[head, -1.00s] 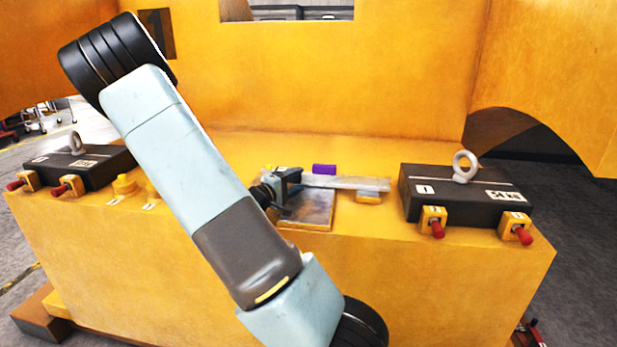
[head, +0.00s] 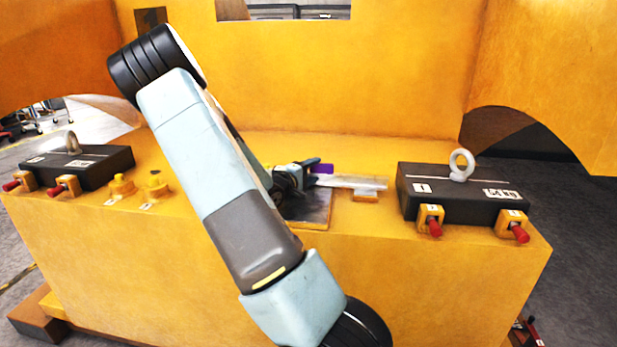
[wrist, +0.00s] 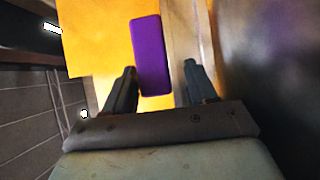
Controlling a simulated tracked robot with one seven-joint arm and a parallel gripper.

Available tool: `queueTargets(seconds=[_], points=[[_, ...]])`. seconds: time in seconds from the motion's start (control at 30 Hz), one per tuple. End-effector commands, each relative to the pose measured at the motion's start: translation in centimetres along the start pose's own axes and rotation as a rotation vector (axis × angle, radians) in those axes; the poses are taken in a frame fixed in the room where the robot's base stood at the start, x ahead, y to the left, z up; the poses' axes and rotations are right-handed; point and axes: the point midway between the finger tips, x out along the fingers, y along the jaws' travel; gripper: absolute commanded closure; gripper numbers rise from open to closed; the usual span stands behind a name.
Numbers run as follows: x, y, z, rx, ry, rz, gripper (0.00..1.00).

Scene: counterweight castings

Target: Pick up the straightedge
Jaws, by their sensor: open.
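The straightedge is a long pale metal bar (head: 352,181) lying left to right on the yellow casting in the head view; my arm and gripper hide its left part. A pale strip beside the purple block in the wrist view (wrist: 182,40) looks like the same bar. A purple block (head: 322,168) shows just behind the bar; I cannot tell whether they are joined. My gripper (head: 308,174) is open at the bar's left part. In the wrist view its fingers (wrist: 160,72) stand apart, with the purple block's near end (wrist: 152,60) showing between them and the strip close to the right finger.
A dark plate (head: 310,212) lies under my gripper. A small yellow block (head: 365,196) sits below the bar. Black weights with eyebolts stand right (head: 455,195) and left (head: 80,166), with red-handled clamps. Yellow knobs (head: 155,186) are left of my arm.

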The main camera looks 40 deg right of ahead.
Motion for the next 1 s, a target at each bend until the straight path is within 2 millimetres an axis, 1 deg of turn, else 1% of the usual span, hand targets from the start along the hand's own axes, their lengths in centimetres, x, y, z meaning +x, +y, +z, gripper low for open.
queueTargets(seconds=[0.23,0.8,1.0], points=[[0.11,0.00,0.00,0.000,0.000,0.000,0.45],[0.10,-0.14,0.09,-0.002,-0.001,-0.003,0.99],[0.12,-0.12,0.12,-0.002,-0.002,-0.003,1.00]])
